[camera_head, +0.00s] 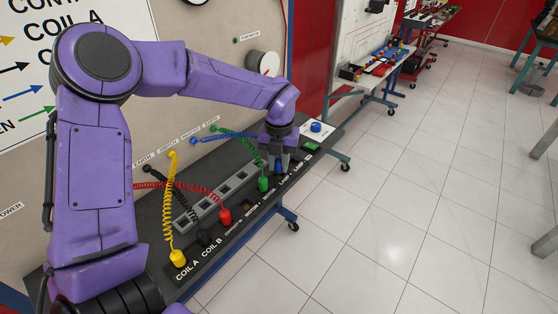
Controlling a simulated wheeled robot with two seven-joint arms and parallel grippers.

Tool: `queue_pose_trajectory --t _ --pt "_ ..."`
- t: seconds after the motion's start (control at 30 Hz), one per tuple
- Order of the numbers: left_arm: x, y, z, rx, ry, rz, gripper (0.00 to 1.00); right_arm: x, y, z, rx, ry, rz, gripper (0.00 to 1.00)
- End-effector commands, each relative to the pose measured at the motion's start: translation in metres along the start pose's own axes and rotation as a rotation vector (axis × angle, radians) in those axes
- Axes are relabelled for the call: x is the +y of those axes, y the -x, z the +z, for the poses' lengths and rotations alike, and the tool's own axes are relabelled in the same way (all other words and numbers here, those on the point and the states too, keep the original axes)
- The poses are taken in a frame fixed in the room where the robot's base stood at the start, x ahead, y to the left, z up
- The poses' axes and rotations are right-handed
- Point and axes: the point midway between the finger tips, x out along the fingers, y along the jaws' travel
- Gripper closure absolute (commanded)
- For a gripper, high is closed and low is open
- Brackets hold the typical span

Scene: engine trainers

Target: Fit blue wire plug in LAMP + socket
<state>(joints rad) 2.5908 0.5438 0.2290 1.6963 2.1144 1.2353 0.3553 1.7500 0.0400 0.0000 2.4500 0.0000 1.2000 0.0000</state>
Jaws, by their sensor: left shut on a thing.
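My left gripper (279,163) points down over the far end of the dark socket panel and is shut on the blue wire plug (278,169). The blue coiled wire (215,137) runs from the upright board to the gripper and passes partly behind the green wire. The plug is low, near the panel edge by the lamp labels (290,178). The fingers and the green plug hide its lower end, so I cannot tell whether it is in the LAMP + socket. My right gripper is not in view.
The green plug (263,184) stands close in front of the blue one. Red (225,217), black (205,238) and yellow (178,258) plugs stand nearer along the panel. A raised grey block (212,200) lies behind them. The tiled floor at right is clear.

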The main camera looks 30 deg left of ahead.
Motion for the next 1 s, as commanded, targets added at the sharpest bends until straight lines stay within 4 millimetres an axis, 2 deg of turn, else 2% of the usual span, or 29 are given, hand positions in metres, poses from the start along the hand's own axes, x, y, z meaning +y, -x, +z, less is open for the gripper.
queue_pose_trajectory --t 0.57,1.0 --pt "-0.0008 0.0004 0.0008 0.000 -0.002 0.000 1.00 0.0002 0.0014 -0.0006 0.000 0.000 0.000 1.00" --pt "-0.0007 -0.0064 0.0008 0.000 -0.001 0.000 1.00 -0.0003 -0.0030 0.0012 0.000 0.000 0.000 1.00"
